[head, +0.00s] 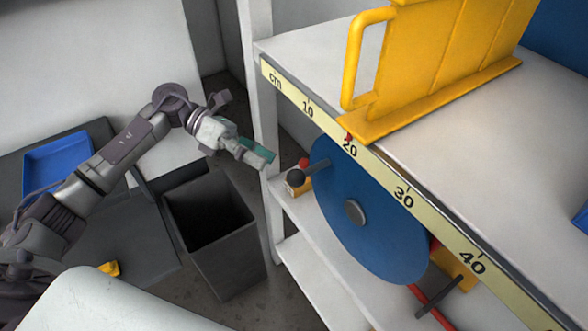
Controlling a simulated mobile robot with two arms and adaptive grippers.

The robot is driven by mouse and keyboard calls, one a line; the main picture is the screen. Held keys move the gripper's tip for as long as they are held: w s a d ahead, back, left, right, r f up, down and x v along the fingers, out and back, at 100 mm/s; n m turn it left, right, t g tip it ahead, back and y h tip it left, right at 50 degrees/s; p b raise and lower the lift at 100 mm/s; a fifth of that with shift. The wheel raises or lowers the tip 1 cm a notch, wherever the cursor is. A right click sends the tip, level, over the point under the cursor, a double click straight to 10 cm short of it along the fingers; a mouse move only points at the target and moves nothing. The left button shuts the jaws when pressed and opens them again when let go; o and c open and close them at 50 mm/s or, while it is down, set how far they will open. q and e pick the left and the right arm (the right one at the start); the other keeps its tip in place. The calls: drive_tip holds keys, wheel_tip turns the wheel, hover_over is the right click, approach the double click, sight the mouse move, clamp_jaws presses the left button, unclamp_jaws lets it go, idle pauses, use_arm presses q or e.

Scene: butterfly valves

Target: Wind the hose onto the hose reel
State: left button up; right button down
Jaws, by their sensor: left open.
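The hose reel (385,234) shows a large blue disc with a grey hub on the middle shelf, under the shelf top. Its crank arm ends in a dark ball knob (295,178) at the disc's left side. A red hose (436,302) shows in part at the lower right of the disc; the rest is hidden. My left gripper (258,154) is open, with teal on its fingers. In the picture it is just up and left of the knob, near the white shelf post, and appears apart from the knob. My right gripper is out of view.
The white shelf post (262,100) and the top edge with a yellow centimetre scale (403,196) border the reel. A yellow handled object (425,60) stands on top. A dark open bin (215,225) is below my left gripper. A blue tray (57,160) lies far left.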

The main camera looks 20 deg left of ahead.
sight(296, 177)
use_arm(q)
drive_tip(key=p+x, duration=0.1)
drive_tip(key=x, duration=0.7)
clamp_jaws()
